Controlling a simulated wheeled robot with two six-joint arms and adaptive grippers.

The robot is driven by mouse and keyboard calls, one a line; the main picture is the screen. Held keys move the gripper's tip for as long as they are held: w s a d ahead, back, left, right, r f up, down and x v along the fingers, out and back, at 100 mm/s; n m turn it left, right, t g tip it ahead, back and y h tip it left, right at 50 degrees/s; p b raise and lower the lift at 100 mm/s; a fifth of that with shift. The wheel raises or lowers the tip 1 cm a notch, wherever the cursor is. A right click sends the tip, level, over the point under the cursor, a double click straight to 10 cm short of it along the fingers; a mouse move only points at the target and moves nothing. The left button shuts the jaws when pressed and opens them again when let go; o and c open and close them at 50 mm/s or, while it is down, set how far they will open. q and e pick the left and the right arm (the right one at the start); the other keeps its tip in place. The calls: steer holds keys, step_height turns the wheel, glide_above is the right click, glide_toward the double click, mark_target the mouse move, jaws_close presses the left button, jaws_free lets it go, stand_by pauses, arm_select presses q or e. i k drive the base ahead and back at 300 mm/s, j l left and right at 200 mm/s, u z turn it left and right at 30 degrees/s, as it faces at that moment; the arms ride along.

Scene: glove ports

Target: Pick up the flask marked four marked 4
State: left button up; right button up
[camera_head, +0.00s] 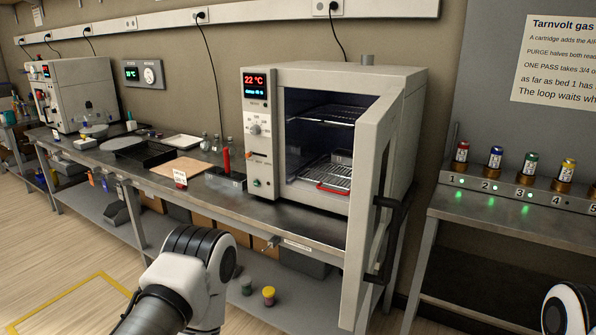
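I cannot make out a flask with a readable 4 on it. Small clear glass vessels (211,142) stand on the bench left of the oven, too small to read any marking. A yellow-banded cartridge (567,171) stands upright at the position labelled 4 on the rack at the right; its shape is a cylinder, not clearly a flask. My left arm shows at the bottom left of centre and part of my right arm at the bottom right corner. Neither gripper is visible.
The oven (257,187) has its door (367,220) swung open toward me, jutting past the bench edge. Red, blue and green cartridges stand at rack positions 1 to 3. Two lidded jars (269,297) sit low under the bench. The wooden floor at left is clear.

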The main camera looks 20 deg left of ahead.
mark_target(206, 145)
steer(key=z, duration=0.25)
steer(key=j+z, duration=0.5)
steer(key=j, duration=0.45)
steer(key=j+z, duration=0.5)
steer(key=j, duration=0.45)
steer(key=k, duration=0.1)
